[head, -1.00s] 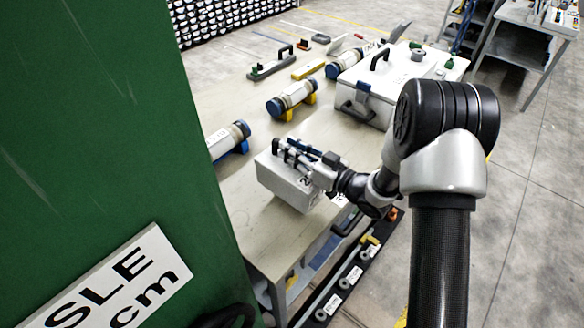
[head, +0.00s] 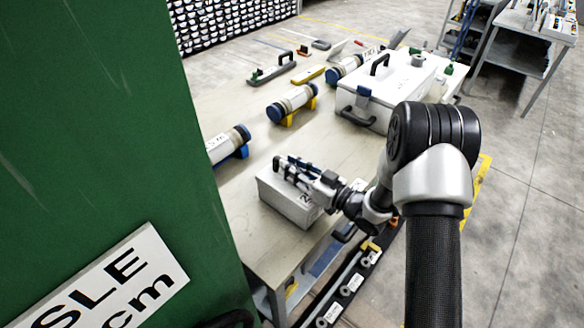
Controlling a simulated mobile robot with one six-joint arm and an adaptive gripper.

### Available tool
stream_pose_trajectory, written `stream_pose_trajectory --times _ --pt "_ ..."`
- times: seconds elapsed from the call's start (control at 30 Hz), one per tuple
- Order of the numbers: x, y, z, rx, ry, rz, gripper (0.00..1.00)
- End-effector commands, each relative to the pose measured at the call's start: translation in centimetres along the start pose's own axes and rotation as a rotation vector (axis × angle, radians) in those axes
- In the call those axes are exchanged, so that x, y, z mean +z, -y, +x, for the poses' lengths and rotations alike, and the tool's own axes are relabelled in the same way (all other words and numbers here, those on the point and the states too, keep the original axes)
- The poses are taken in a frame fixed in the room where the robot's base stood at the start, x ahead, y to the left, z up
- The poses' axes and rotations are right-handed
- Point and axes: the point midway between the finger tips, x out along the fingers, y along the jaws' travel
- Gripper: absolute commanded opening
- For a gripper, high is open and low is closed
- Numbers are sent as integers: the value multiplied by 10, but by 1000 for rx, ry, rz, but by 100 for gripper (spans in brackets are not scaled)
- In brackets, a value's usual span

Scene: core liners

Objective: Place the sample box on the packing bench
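The sample box (head: 283,202) is a small white box with dark markings on its end face. It is at the near right part of the packing bench (head: 240,224), upright and close to the bench top; I cannot tell whether its underside touches. My gripper (head: 292,168) reaches in from the right over the box's top and appears shut on it. The fingers and the box's top fitting overlap, so the exact grip is partly hidden.
Two core tubes (head: 292,102) (head: 228,143) on coloured supports lie beyond the box. A large white case (head: 385,100) stands at the bench's far right. A green panel (head: 100,130) fills the left. Bare bench top lies left of the box.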

Motion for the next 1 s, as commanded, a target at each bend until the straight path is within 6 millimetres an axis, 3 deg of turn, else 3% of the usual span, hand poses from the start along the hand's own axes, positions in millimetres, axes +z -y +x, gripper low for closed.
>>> stream_pose_trajectory --times 0.17,0.6,0.8,1.0 --pt "-2 -2 -18 5 -1 2 38" --pt "-2 -2 -104 5 -2 1 38" --pt "-1 0 -119 1 -2 0 38" --pt "-5 -6 -116 21 28 -28 38"
